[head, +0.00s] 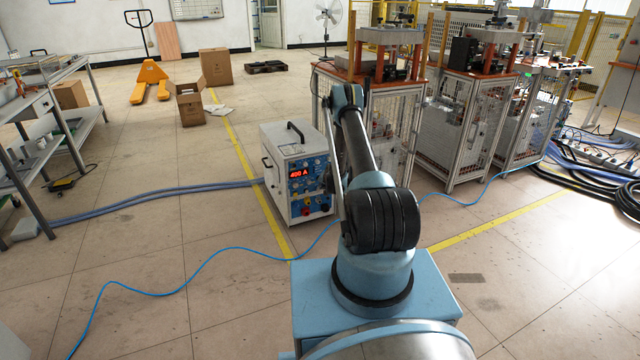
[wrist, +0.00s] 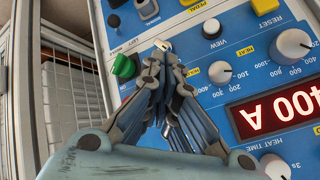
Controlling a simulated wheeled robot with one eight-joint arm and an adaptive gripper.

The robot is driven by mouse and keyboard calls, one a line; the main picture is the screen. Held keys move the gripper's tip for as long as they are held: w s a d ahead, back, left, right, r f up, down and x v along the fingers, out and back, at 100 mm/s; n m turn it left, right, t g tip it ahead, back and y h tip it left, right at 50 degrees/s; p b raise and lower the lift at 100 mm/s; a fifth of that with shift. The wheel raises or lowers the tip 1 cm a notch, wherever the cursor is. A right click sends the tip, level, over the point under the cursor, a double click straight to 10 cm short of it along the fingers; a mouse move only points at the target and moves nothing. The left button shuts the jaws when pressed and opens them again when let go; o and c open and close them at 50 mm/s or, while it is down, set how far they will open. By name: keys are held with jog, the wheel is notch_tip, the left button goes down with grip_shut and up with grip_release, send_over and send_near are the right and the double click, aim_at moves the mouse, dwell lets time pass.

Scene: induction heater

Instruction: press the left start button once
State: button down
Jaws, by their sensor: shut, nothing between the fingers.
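The induction heater (head: 283,165) is a white box on the floor with a blue front panel, and its red display reads 400 A. I cannot tell whether the tips touch the panel. In the head view my arm hides the gripper.
Dark knobs (wrist: 113,20) and white knobs (wrist: 220,71) crowd the panel near my fingers. A caged workstation (head: 390,120) stands just right of the heater. Hoses (head: 150,198) and a blue cable (head: 190,283) lie on the floor.

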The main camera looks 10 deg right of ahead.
jog(key=s, duration=0.2)
jog(key=s+d, duration=0.1)
jog(key=s, duration=0.1)
jog(key=shift+s+d, duration=0.1)
jog(key=shift+d, duration=0.1)
jog(key=shift+r, duration=0.1)
dwell(0.6)
